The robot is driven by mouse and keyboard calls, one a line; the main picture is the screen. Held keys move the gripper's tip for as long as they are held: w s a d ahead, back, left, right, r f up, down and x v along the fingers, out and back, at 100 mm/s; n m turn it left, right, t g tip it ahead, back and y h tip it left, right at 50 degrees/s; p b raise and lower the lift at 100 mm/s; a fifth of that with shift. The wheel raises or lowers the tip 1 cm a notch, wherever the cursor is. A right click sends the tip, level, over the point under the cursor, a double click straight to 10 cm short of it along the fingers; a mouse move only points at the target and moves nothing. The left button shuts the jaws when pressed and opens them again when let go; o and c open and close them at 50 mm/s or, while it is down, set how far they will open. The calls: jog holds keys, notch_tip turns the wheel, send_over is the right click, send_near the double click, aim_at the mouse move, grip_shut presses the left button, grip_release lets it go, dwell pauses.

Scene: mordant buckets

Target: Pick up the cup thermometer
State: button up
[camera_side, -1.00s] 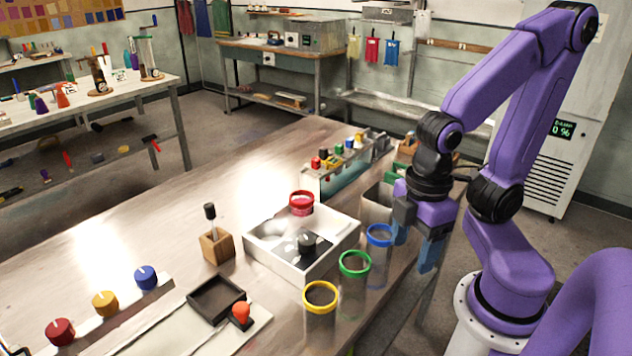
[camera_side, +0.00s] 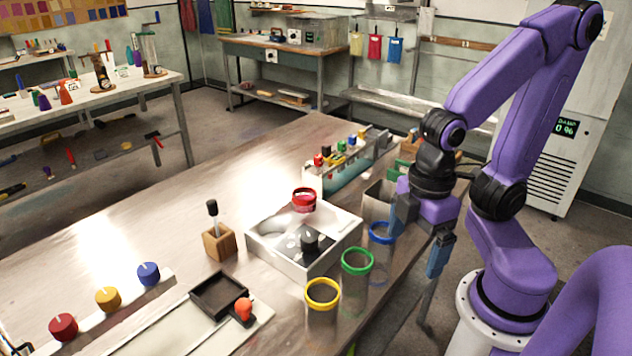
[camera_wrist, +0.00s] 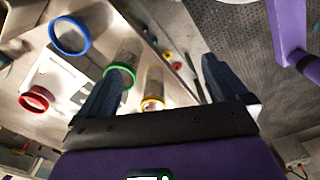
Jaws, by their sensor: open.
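I cannot tell for certain which thing is the cup thermometer. A thin upright tool with a black top (camera_side: 212,208) stands in a wooden block (camera_side: 218,243) left of the white tray. My gripper (camera_side: 418,252) is open and points down at the right table edge, beside the blue-rimmed clear jar (camera_side: 382,233). Nothing shows held between its fingers. In the wrist view my gripper's fingers (camera_wrist: 165,72) are spread apart. The green-rimmed jar (camera_wrist: 119,76) and yellow-rimmed jar (camera_wrist: 152,104) appear in the gap beyond them.
The green-rimmed jar (camera_side: 357,262) and yellow-rimmed jar (camera_side: 322,294) stand along the near edge. A white tray (camera_side: 262,252) with a dark round thing, a red-rimmed cup (camera_side: 304,200) and a rack of colored caps (camera_side: 345,165) lie beyond. The table's left middle is clear.

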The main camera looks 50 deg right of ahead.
jog(key=w+r+n+t+h, duration=0.1)
jog(key=w+r+n, duration=0.15)
jog(key=w, duration=0.85)
jog(key=w+r+n+h, duration=0.1)
jog(key=w+r, duration=0.3)
jog(key=w, duration=0.7)
notch_tip(320, 180, up, 3)
jog(key=n+g+h, duration=0.1)
jog(key=n+h, duration=0.1)
jog(key=h, duration=0.1)
send_over(332, 156)
jog(key=a, duration=0.8)
jog(key=x, duration=1.7)
jog(key=shift+s+d+f, duration=0.15)
jog(key=shift+s+d, duration=0.1)
jog(key=c, duration=0.9)
